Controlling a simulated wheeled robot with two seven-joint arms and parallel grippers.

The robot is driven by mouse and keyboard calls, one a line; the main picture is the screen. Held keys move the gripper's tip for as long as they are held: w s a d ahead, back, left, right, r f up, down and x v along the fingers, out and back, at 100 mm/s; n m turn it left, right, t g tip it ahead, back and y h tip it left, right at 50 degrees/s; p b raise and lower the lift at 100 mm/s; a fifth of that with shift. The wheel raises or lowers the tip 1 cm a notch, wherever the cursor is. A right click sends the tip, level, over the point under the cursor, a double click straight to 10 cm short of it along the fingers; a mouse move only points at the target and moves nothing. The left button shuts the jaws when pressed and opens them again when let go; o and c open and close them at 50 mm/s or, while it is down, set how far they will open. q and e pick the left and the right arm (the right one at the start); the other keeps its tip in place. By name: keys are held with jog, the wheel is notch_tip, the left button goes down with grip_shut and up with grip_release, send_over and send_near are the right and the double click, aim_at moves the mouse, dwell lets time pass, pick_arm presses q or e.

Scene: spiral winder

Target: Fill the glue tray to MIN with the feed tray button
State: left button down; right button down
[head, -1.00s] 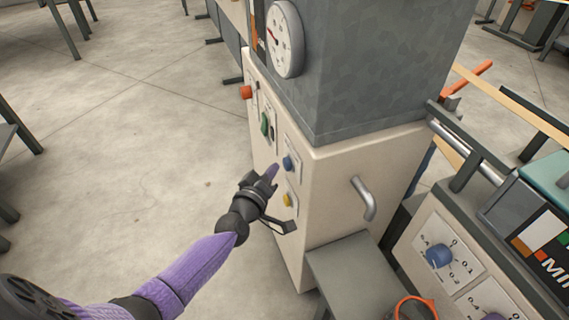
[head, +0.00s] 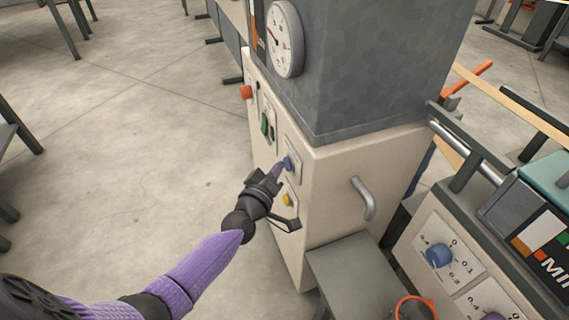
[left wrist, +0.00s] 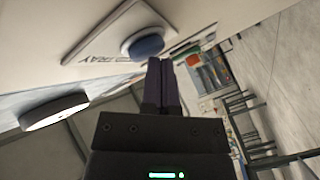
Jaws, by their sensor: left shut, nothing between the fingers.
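The blue button (head: 289,163) sits on a small plate on the front of the cream cabinet. In the left wrist view the blue button (left wrist: 146,45) is large, and its plate carries letters reading TRAY. My left gripper (head: 278,170) is shut and empty, with its purple fingertips pointing at the button. In the left wrist view the shut fingertips (left wrist: 160,62) are right by the button's edge; I cannot tell whether they touch it. My right gripper is not in view.
A yellow button (head: 288,200) lies below the blue one. A green switch (head: 265,123) and a red knob (head: 246,92) are farther left. A dial gauge (head: 285,40) hangs above. A metal handle (head: 364,198) juts from the cabinet's side. Open floor lies left.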

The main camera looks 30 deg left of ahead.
pick_arm(q)
jog(key=shift+w, duration=0.1)
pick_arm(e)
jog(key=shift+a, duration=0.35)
pick_arm(q)
jog(key=shift+d, duration=0.1)
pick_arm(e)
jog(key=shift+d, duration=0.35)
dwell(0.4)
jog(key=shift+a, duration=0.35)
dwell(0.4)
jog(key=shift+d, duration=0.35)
pick_arm(q)
jog(key=shift+s+a, duration=0.55)
jog(key=shift+s, duration=0.1)
jog(key=shift+a, duration=0.1)
